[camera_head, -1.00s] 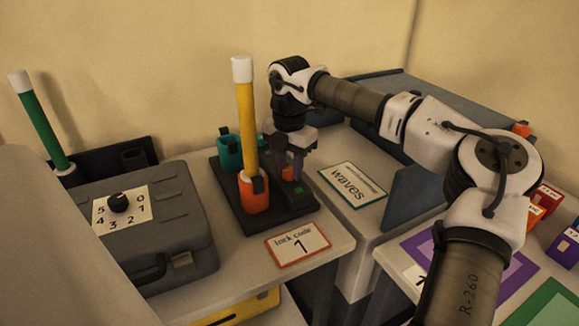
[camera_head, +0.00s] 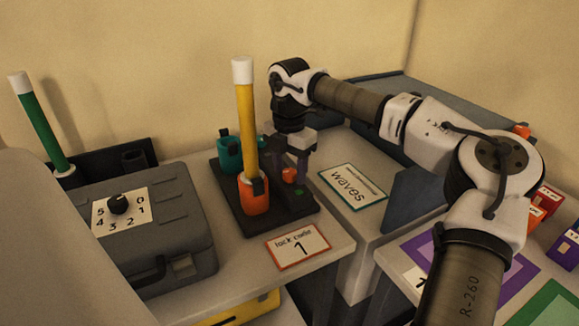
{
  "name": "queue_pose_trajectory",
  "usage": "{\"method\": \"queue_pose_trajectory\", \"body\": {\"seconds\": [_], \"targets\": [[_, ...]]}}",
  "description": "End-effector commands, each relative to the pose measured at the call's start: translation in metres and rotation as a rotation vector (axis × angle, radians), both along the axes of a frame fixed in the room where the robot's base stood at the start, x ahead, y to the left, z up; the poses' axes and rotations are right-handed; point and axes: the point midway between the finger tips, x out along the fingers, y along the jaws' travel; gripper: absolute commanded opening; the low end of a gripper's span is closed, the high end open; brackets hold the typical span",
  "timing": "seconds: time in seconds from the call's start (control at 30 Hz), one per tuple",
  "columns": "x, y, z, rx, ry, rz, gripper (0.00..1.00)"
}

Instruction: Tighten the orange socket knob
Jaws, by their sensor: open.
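The orange socket (camera_head: 254,197) stands on a black base (camera_head: 243,228) and holds an upright yellow rod (camera_head: 246,130) with a white top. A dark piece (camera_head: 258,187) sits on the socket's side facing me. A small orange knob-like piece (camera_head: 289,175) is on the base to the right of the rod. My gripper (camera_head: 291,169) points down over this piece, with its dark fingers apart on either side of it. I cannot tell whether they touch it.
A grey case (camera_head: 165,235) with a numbered dial (camera_head: 118,203) lies to the left, near a green rod (camera_head: 42,125). A "lock code 1" card (camera_head: 298,246) lies in front of the base and a "waves" card (camera_head: 352,186) to its right.

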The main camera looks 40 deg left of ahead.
Motion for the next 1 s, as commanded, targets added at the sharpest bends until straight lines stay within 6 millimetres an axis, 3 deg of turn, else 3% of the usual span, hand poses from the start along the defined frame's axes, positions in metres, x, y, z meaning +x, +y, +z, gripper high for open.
{"method": "queue_pose_trajectory", "body": {"seconds": [0.23,0.7,1.0], "targets": [[0.0,0.001,0.013,0.001,-0.001,0.0,0.52],[0.0,0.001,0.112,0.003,-0.001,0.0,0.52],[0.0,0.0,0.138,0.0,0.0,0.0,0.52]]}}
